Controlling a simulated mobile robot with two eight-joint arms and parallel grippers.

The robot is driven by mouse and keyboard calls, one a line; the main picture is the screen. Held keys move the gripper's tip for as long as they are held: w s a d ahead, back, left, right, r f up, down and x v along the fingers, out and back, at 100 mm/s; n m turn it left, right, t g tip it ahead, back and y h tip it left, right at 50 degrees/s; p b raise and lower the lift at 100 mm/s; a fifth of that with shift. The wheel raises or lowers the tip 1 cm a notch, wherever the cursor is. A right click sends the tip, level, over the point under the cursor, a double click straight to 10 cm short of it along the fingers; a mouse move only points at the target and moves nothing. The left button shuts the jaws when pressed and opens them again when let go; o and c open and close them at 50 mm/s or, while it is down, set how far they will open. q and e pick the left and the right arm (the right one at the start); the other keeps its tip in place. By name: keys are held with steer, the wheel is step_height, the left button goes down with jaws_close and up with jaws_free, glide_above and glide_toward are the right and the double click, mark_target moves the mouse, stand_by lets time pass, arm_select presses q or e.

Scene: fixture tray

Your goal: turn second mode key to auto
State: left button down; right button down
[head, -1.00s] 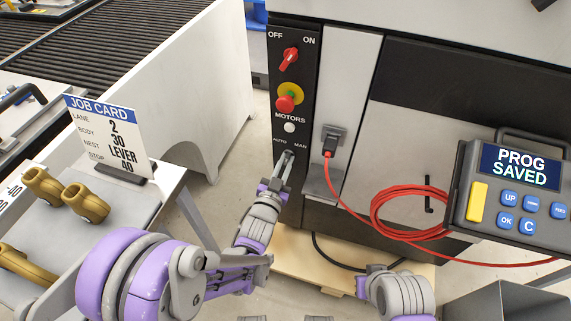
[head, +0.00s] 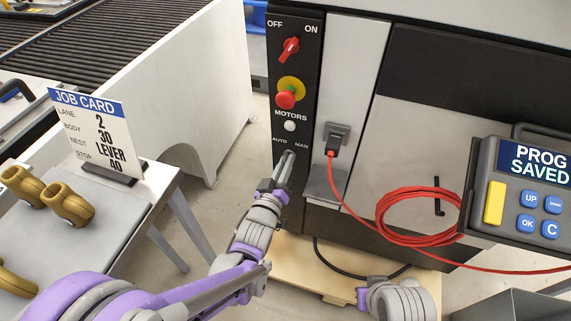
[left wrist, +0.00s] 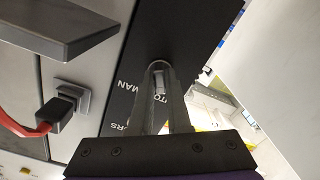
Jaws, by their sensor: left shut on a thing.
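The black control panel (head: 293,110) on the machine carries the mode key's AUTO and MAN labels (head: 290,142), below the white MOTORS button (head: 290,126). My left gripper (head: 286,162) reaches up to the panel just below these labels and is shut on the mode key. The key is almost wholly hidden by the fingers, so its angle cannot be read. In the left wrist view the fingers (left wrist: 158,72) meet the panel (left wrist: 185,35) beside the upside-down lettering. My right gripper is not in view; only part of my right arm shows at the bottom.
Above are a red OFF/ON switch (head: 290,48) and a red emergency button (head: 286,98). A red cable (head: 385,222) runs from a socket right of the panel. A pendant (head: 535,195) reads PROG SAVED. A job card (head: 97,130) stands on the left table.

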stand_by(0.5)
arm_select(q)
steer(key=c, duration=0.9)
jaws_free()
steer(key=shift+o, duration=0.2)
steer(key=v, duration=1)
steer(key=shift+s+a+p, duration=0.15)
steer(key=shift+s+p, duration=0.25)
steer(key=shift+p, duration=0.05)
